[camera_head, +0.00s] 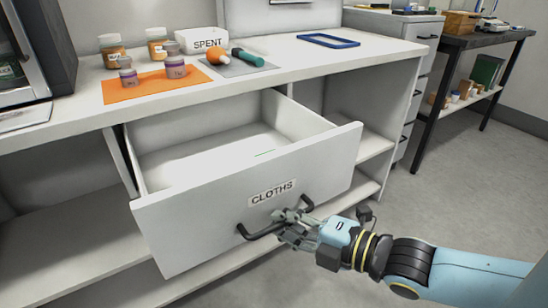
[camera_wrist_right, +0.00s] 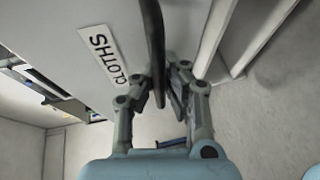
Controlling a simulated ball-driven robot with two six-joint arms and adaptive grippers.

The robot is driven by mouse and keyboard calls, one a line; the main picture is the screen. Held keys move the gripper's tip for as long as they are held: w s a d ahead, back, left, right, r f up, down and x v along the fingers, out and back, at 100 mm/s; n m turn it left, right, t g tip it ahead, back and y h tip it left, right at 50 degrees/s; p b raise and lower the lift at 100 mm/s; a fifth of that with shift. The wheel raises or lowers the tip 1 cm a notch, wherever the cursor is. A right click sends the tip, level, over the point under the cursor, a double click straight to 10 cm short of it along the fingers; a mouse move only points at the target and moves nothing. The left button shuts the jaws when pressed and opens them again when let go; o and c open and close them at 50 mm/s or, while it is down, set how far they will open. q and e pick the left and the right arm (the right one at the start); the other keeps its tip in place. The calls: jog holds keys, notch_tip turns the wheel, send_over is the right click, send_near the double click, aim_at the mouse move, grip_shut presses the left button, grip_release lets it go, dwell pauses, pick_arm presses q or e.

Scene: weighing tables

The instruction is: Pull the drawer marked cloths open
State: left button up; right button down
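The drawer marked cloths (camera_head: 190,228) stands well out from the white counter, and its inside shows. Its front bears a CLOTHS label (camera_head: 272,194), which also appears in the right wrist view (camera_wrist_right: 103,54). A dark bar handle (camera_head: 262,234) is on the front below the label. My right gripper (camera_head: 296,226) is at the right part of this handle. In the right wrist view the handle bar (camera_wrist_right: 154,35) runs between its fingers (camera_wrist_right: 162,88), which are closed on it. My left gripper is in neither view.
On the counter (camera_head: 360,62) are an orange mat (camera_head: 135,92) with several jars, a SPENT container (camera_head: 203,40), tools on a grey mat and a blue frame (camera_head: 328,41). The drawer's inside looks mostly bare. Open floor (camera_head: 450,190) lies to the right; a dark table (camera_head: 485,40) stands beyond.

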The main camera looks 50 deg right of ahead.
jog(key=shift+s+a+r, duration=0.1)
jog(key=shift+s, duration=0.2)
jog(key=c, duration=1.4)
grip_release()
jog(key=shift+s, duration=0.1)
jog(key=v, duration=1.2)
